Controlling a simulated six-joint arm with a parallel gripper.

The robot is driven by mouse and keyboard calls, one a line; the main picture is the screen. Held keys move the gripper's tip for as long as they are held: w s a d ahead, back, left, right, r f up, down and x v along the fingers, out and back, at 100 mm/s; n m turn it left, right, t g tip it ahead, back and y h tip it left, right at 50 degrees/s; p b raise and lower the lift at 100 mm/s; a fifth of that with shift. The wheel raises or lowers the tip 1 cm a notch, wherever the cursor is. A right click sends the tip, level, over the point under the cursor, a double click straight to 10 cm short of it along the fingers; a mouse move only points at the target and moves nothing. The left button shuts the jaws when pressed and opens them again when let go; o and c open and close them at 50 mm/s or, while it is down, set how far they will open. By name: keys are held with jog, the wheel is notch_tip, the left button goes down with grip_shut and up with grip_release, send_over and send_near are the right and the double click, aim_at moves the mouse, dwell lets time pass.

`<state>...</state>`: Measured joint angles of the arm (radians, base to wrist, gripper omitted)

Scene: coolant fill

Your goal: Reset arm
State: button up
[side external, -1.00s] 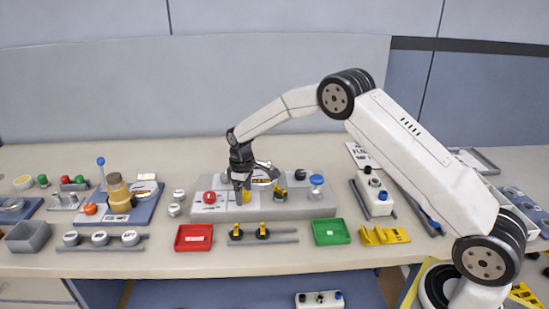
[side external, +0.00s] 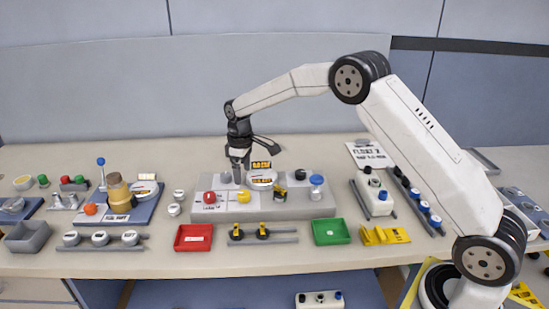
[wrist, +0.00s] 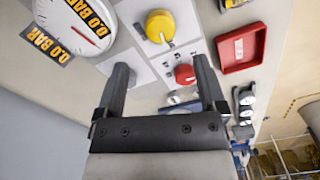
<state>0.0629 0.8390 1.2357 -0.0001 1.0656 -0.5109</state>
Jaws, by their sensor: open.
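My gripper (side external: 238,170) is open and empty above the back of the grey panel (side external: 285,210). In the wrist view its two fingers (wrist: 160,70) stand wide apart with nothing between the tips. A yellow knob (side external: 244,196) sits on the panel's front, and it also shows in the wrist view (wrist: 160,27), beyond the fingertips. A red knob (side external: 210,197) is beside it, and shows in the wrist view (wrist: 185,74). A round white gauge (wrist: 80,20) with "0.0 BAR" labels is at the upper left of the wrist view. The fingers look clear of both knobs.
On the panel's right stand a blue-topped knob (side external: 316,182) and a black knob (side external: 300,174). A red tray (side external: 193,238) and a green tray (side external: 331,232) lie in front. A blue base with a tan cylinder (side external: 118,192) is left.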

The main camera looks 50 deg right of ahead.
jog(key=shift+r, duration=0.25)
jog(key=shift+s+a+r, duration=0.15)
jog(key=shift+s, duration=0.3)
jog(key=s+a+m+t, duration=0.2)
jog(key=s+m, duration=0.3)
jog(key=s, duration=2.2)
jog(key=shift+s+a+f+t, duration=0.3)
jog(key=shift+s+a+f, duration=0.1)
jog(key=shift+a, duration=0.25)
